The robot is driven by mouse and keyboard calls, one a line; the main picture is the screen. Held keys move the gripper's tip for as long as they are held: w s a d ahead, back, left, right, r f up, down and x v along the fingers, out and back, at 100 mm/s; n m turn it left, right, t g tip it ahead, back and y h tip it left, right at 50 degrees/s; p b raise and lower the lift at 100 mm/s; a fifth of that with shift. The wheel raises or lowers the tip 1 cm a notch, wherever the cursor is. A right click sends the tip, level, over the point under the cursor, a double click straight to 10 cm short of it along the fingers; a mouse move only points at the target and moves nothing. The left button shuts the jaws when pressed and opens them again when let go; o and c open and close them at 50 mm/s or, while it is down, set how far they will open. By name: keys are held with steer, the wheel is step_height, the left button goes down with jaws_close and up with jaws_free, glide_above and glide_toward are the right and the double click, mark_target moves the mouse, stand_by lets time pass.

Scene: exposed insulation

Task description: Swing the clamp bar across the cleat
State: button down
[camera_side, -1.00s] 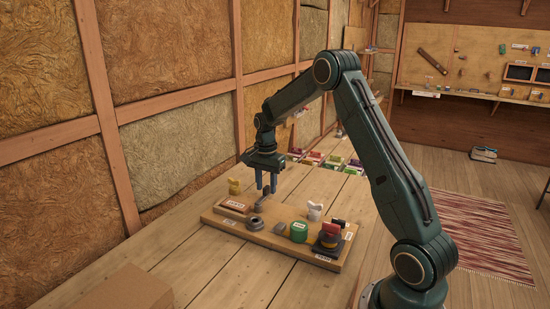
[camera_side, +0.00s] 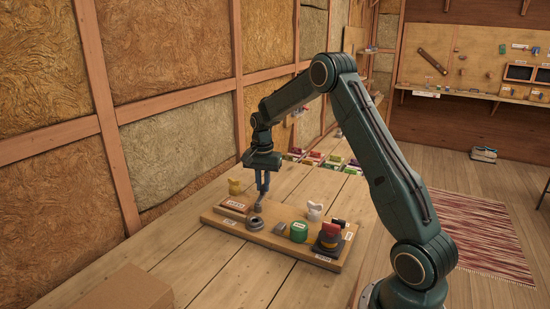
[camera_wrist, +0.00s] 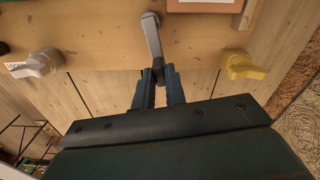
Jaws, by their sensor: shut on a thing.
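The grey clamp bar (camera_wrist: 153,42) shows in the wrist view, running from a round pivot end on the board down to my fingertips. In the side view, only a small grey part of it (camera_side: 258,205) shows below the fingers. My gripper (camera_wrist: 160,74) is shut on the bar's near end; it also shows in the side view (camera_side: 263,192), upright over the back of the board. A yellow winged piece (camera_wrist: 243,66) and a white winged piece (camera_wrist: 38,63) stand on either side, apart from the bar. I cannot tell which piece is the cleat.
The wooden board (camera_side: 225,225) also carries a grey ring-shaped part (camera_side: 255,223), a green cylinder (camera_side: 299,232), a red-and-black switch (camera_side: 331,236) and a red-framed label block (camera_side: 235,205). A cardboard box (camera_side: 125,290) is at the front left. The bench between them is clear.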

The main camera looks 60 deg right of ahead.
steer(key=w+n, duration=0.1)
steer(key=n, duration=0.1)
steer(key=w+a+n, duration=0.1)
steer(key=n, duration=0.2)
steer(key=shift+w+a+r+n, duration=0.1)
steer(key=shift+w+n, duration=0.1)
steer(key=shift+n, duration=0.1)
steer(key=n, duration=0.1)
steer(key=w+a+n, duration=0.1)
steer(key=n, duration=0.1)
steer(key=a+n, duration=0.1)
steer(key=n, duration=0.1)
steer(key=shift+w, duration=0.25)
steer(key=a+n, duration=0.1)
steer(key=n, duration=0.1)
steer(key=a+n, duration=0.1)
steer(key=n, duration=0.1)
steer(key=shift+w+n, duration=0.2)
steer(key=shift+n, duration=0.2)
steer(key=shift+s+a+n, duration=0.1)
steer(key=shift+a+n, duration=0.35)
steer(key=shift+n, duration=0.65)
steer(key=shift+s+a+n, duration=0.1)
steer(key=shift+a+n, duration=0.35)
steer(key=shift+n, duration=0.65)
steer(key=c, duration=1.4)
jaws_free()
steer(key=shift+c, duration=0.2)
